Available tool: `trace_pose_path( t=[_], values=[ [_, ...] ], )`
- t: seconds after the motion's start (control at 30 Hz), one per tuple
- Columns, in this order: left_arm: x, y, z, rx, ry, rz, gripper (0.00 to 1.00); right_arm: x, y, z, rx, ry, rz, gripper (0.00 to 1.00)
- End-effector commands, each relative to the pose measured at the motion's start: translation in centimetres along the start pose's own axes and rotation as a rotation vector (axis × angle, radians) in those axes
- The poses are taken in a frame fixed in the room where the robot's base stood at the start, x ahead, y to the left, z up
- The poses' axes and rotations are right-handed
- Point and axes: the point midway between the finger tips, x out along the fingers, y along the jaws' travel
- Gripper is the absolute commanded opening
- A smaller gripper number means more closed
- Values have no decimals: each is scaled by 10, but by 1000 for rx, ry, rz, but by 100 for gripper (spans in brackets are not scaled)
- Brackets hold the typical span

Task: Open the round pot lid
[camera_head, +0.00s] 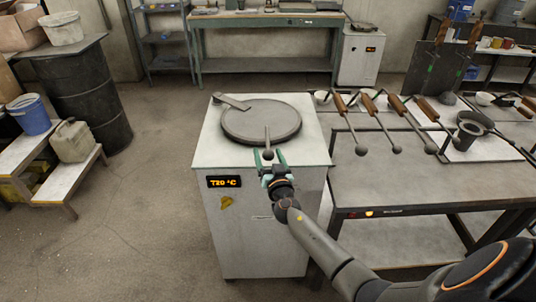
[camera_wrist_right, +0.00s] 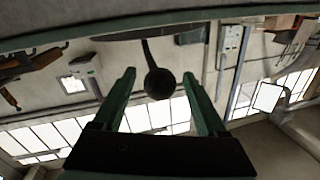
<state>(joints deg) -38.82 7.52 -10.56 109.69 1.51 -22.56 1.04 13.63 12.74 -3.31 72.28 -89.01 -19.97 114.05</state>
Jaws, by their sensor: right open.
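The round pot lid (camera_head: 261,121) is a dark grey disc lying flat and closed on top of the white furnace box (camera_head: 308,147). A hinge bar (camera_head: 232,102) joins it at the back left. Its handle (camera_head: 267,141) is a thin rod ending in a dark ball at the front edge. In the right wrist view the handle's ball (camera_wrist_right: 159,84) sits between the two green fingers, with gaps on both sides. My right gripper (camera_head: 268,158) is open around the ball at the front of the furnace. My left gripper is not in view.
A grey metal table (camera_head: 385,180) on the right holds several ladles with wooden handles (camera_head: 397,104) and a dark cup-shaped mould (camera_head: 470,130). A black barrel (camera_head: 85,95) and low bench stand on the left. The floor left of the furnace is clear.

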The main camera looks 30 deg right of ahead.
Motion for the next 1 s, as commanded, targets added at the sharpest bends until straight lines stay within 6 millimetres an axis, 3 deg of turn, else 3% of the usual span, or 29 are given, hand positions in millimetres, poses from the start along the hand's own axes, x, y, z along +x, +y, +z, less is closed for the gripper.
trace_pose_path(
  t=[0.4, 1.0],
  values=[
    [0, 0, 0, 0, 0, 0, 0, 6, 0, 0, -1, 0, 0, 74],
    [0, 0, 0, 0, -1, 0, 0, 5, 0, 0, -1, -1, 0, 6]
  ],
)
